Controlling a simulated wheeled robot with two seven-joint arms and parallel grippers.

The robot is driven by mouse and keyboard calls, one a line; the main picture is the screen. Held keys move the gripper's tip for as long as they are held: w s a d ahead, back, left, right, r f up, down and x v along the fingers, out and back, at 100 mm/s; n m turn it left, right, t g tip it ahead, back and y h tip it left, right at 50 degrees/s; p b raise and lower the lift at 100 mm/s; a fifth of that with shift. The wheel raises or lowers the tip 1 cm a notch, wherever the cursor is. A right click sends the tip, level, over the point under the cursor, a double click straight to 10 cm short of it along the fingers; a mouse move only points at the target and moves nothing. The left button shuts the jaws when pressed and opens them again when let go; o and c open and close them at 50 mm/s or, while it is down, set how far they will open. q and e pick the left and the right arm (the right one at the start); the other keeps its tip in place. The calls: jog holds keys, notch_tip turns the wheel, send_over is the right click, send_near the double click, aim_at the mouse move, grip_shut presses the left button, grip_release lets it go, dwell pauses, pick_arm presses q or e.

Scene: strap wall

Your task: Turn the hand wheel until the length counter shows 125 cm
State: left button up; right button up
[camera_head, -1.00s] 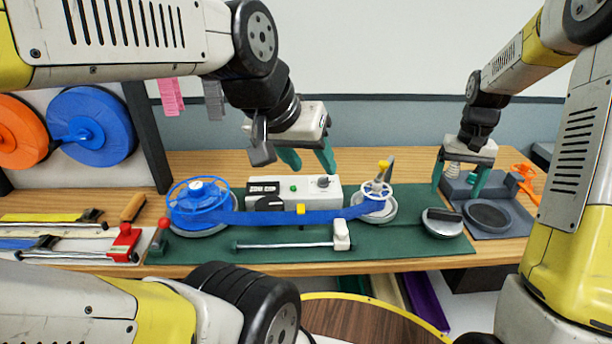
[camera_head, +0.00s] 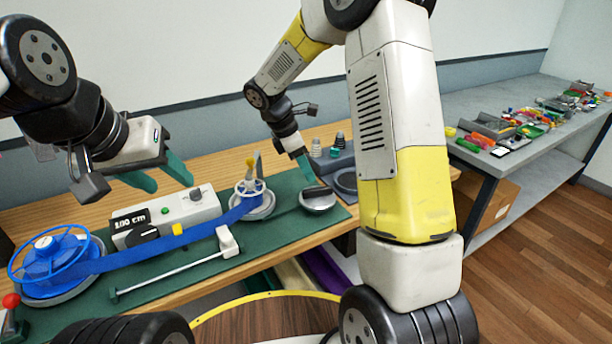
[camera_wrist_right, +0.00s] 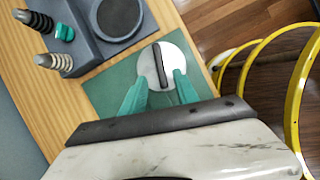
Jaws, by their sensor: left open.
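The length counter (camera_head: 130,219) on the white box appears to read 100 cm. My right gripper (camera_head: 306,170) is near the round disc with a black bar (camera_head: 318,198). In the right wrist view its fingers (camera_wrist_right: 158,92) are apart, pointing at the disc.
A white slider (camera_head: 228,241) on a rod lies in front of the strap. A grey tray with a round recess (camera_wrist_right: 117,17) and small spools (camera_wrist_right: 60,63) are beside the disc. A grey table (camera_head: 480,95) with many small parts stands at right.

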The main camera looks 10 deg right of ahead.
aim_at(317, 189)
jog(key=x, duration=0.7)
jog(key=shift+f, duration=0.25)
grip_shut()
